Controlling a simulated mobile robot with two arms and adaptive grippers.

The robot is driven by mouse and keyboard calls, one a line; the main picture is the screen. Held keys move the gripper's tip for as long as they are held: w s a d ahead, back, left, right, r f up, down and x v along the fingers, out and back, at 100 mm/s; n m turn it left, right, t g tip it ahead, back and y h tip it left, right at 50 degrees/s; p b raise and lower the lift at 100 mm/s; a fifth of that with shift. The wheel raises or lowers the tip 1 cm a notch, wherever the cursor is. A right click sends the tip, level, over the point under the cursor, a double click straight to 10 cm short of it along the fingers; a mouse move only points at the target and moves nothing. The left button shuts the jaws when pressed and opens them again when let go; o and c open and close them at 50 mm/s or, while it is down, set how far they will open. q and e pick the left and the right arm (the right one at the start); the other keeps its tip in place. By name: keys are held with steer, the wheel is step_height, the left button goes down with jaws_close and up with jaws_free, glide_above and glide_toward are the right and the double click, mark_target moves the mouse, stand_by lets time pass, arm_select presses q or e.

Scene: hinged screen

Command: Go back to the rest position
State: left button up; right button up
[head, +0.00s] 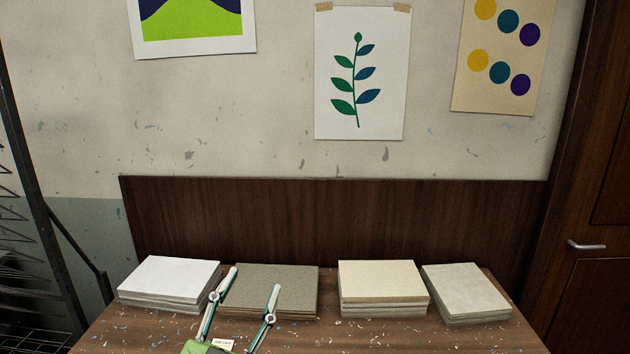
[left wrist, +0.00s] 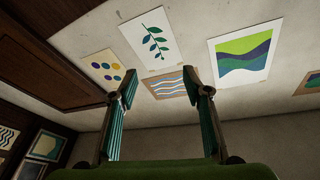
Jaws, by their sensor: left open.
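My left gripper (head: 254,278) reaches up from the bottom of the head view, in front of the table's paper stacks. Its two fingers are spread apart with nothing between them. In the left wrist view the same gripper (left wrist: 161,72) is open and empty, with its fingers pointing up towards a wall of pictures. Part of the grey-brown stack is hidden behind the fingers. My right gripper is in neither view.
The wooden table (head: 390,338) holds a white stack (head: 170,275), a grey-brown stack (head: 295,285), a cream stack (head: 382,282) and a pale grey stack (head: 467,285), with scraps scattered around. A dark wooden panel (head: 330,220) stands behind. A black rack (head: 50,240) is at left, a door (head: 600,200) at right.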

arm_select(q)
steer(key=s+a+f+n+g+y, duration=0.2)
steer(key=s+a+f+g, duration=0.1)
steer(key=f, duration=0.5)
steer(key=s+a+f+n+g+y, duration=0.1)
steer(key=s+a+f+g+y, duration=0.15)
steer(key=f, duration=0.45)
steer(key=s+a+f+n+g+y, duration=0.1)
steer(key=s+a+f+n+g, duration=0.2)
steer(key=f, duration=0.5)
steer(key=s+a+f+m+g, duration=0.1)
steer(key=s+f+g, duration=0.4)
steer(key=s, duration=0.4)
steer(key=s+f+g, duration=0.4)
steer(key=s+f, duration=0.3)
steer(key=s, duration=0.2)
step_height(320, 180, down, 33)
steer(key=s+b, duration=0.3)
steer(key=b, duration=0.3)
steer(key=s+a+f+g+b, duration=0.2)
steer(key=s+a+f+b, duration=0.1)
steer(key=s+f, duration=1.3)
step_height(320, 180, down, 3)
steer(key=shift+a+f+m+b, duration=0.2)
steer(key=shift+m+b, duration=0.1)
steer(key=shift+b, duration=0.25)
